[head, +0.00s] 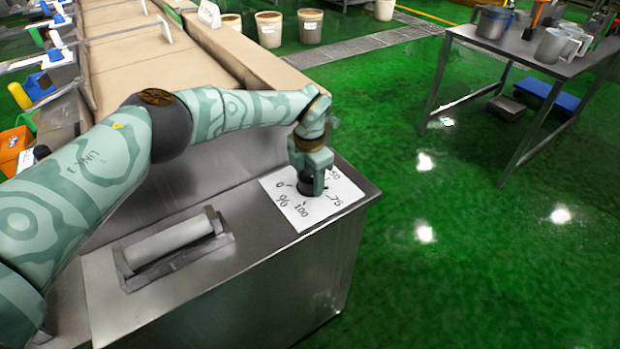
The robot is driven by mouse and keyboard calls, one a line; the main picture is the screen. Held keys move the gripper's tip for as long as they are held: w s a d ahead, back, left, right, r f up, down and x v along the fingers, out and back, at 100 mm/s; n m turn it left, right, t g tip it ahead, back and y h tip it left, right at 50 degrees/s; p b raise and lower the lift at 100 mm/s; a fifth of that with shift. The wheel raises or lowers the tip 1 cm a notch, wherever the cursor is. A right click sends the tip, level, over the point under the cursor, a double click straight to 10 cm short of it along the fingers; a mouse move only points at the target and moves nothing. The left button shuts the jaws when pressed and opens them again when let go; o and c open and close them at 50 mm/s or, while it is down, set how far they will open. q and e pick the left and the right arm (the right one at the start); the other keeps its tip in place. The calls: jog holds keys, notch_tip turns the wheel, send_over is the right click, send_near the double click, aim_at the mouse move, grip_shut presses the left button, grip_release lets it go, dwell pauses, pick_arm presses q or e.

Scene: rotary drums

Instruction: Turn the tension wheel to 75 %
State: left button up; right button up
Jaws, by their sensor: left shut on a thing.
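The tension wheel (306,188) is a small dark knob on a white dial card (288,208). The card lies on the metal cabinet top and carries the marks 0, 50, 75, 100 and a % sign. My left gripper (310,178) points down over the middle of the card and is shut on the wheel. The gripper hides most of the wheel and part of the card near the 50 mark. I cannot tell which mark the wheel points to. My right gripper is not in view.
A roller in a metal bracket (168,243) stands on the cabinet top (255,240), left of the card. A long beige conveyor (150,65) runs behind. A metal table (530,55) with mugs stands at the right. The green floor between is clear.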

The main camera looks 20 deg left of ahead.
aim_at(309, 176)
pick_arm(q)
jog(key=m+b, duration=0.1)
jog(key=m, duration=0.4)
jog(key=shift+w+r, duration=0.1)
jog(key=shift+m, duration=0.3)
dwell(0.4)
jog(key=o, duration=1)
notch_tip(309, 176, up, 16)
jog(key=p, duration=0.3)
jog(key=shift+r+p, duration=0.1)
jog(key=shift+p, duration=0.2)
